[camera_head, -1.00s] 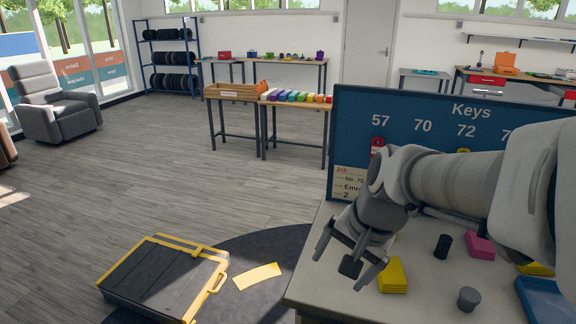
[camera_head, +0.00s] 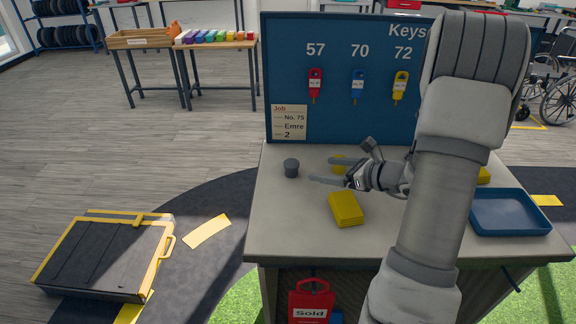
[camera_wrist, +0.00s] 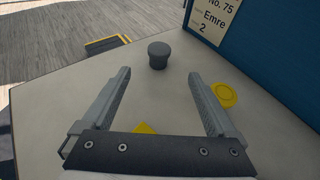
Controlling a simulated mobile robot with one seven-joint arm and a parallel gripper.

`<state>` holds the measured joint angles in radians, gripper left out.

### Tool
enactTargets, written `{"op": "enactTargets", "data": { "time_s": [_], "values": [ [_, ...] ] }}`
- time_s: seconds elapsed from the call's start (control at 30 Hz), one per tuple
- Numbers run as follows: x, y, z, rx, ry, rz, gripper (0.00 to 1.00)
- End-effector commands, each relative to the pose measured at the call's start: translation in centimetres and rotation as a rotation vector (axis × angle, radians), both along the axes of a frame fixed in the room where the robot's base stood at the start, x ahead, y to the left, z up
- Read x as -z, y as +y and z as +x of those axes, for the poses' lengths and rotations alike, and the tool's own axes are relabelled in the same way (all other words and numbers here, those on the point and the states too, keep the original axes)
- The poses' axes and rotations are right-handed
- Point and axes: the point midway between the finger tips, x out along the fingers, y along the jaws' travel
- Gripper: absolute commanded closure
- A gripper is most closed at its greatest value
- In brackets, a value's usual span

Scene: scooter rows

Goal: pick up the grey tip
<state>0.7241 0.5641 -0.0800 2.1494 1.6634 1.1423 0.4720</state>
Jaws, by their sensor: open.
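A grey tip (camera_head: 291,167), a short stub with a wider top, stands upright on the grey table near its left edge, below the job card. It also shows in the wrist view (camera_wrist: 159,54), ahead of the fingers and centred between their lines. My gripper (camera_head: 322,171) is open and empty, just right of the tip and pointing towards it. Its fingertips (camera_wrist: 159,74) are apart from the tip, with bare table between.
A yellow round piece (camera_wrist: 225,94) lies beside the right finger in the wrist view. A yellow stack (camera_head: 345,208) sits nearer the front. The key board (camera_head: 290,70) rises behind. A blue tray (camera_head: 510,212) is at right. My arm hides the table's middle.

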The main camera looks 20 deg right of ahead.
Motion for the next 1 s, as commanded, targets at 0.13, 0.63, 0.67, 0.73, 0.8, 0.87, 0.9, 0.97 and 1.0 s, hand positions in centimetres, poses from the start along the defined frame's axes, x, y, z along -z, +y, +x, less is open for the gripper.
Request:
{"op": "enactTargets", "data": {
  "time_s": [0.13,0.63,0.67,0.73,0.8,0.87,0.9,0.97,1.0],
  "values": [
    [1.3,1.7,2.6,-0.008,0.001,0.001,0.07],
    [4.1,5.1,8.8,-0.006,0.0,-0.002,0.07],
    [4.2,5.2,8.9,-0.006,0.0,-0.002,0.07],
    [4.4,5.6,9.5,-0.008,0.001,-0.002,0.07],
    [4.7,6.0,10.3,-0.008,0.001,-0.003,0.07],
    [5.1,6.5,11.1,-0.009,0.001,-0.002,0.07],
    [5.3,6.8,11.6,-0.009,0.001,-0.002,0.07],
    [5.6,7.1,12.3,-0.008,0.001,-0.003,0.07],
    [5.7,7.3,12.6,-0.007,0.001,-0.003,0.07]
  ]
}}
